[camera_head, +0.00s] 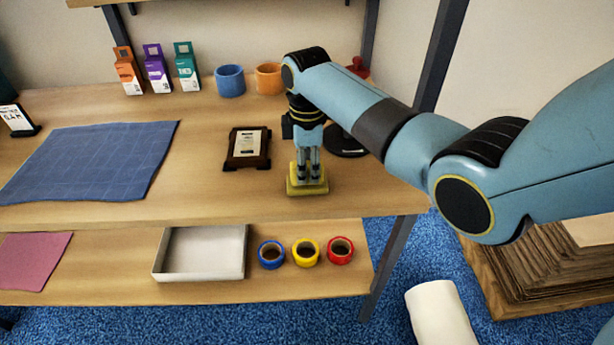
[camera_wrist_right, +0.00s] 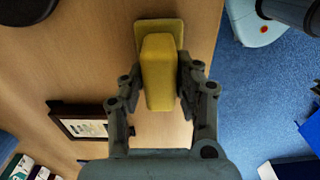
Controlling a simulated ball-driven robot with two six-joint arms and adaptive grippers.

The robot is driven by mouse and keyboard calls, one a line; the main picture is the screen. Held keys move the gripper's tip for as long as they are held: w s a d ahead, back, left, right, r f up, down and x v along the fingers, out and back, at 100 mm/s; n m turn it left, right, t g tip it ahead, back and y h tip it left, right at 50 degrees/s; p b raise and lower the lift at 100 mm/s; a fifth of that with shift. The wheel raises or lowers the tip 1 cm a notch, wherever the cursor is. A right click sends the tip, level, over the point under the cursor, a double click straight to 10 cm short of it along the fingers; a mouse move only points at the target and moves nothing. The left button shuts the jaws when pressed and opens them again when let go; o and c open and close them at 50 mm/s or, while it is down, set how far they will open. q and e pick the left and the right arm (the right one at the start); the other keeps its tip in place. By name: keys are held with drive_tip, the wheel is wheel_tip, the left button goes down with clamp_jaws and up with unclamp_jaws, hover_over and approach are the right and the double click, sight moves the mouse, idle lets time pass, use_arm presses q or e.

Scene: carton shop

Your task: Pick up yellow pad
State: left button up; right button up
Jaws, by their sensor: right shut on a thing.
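The yellow pad (camera_head: 293,188) is on the wooden table (camera_head: 220,205) near its front right edge. It has a wider flat base and a raised narrower block on top. My right gripper (camera_head: 308,180) points straight down over it, with its fingers on the raised block. In the right wrist view the yellow pad (camera_wrist_right: 160,75) sits between the two fingers of my right gripper (camera_wrist_right: 158,95), which are shut on the block. I cannot tell whether the base touches the table. My left gripper is in neither view.
A dark framed plaque (camera_head: 247,148) lies left of the gripper, and a round black base (camera_head: 345,142) is behind it on the right. Blue (camera_head: 230,81) and orange (camera_head: 269,79) rolls and several small boxes stand at the back. A blue mat (camera_head: 90,160) covers the left.

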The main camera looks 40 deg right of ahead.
sight(308, 164)
clamp_jaws()
wheel_tip(308, 164, up, 4)
drive_tip(key=shift+r, duration=0.2)
drive_tip(key=s+a+r, duration=0.1)
drive_tip(key=s+r, duration=0.5)
drive_tip(key=s, duration=0.5)
drive_tip(key=shift+s+a+r, duration=0.3)
drive_tip(key=shift+a+r, duration=0.05)
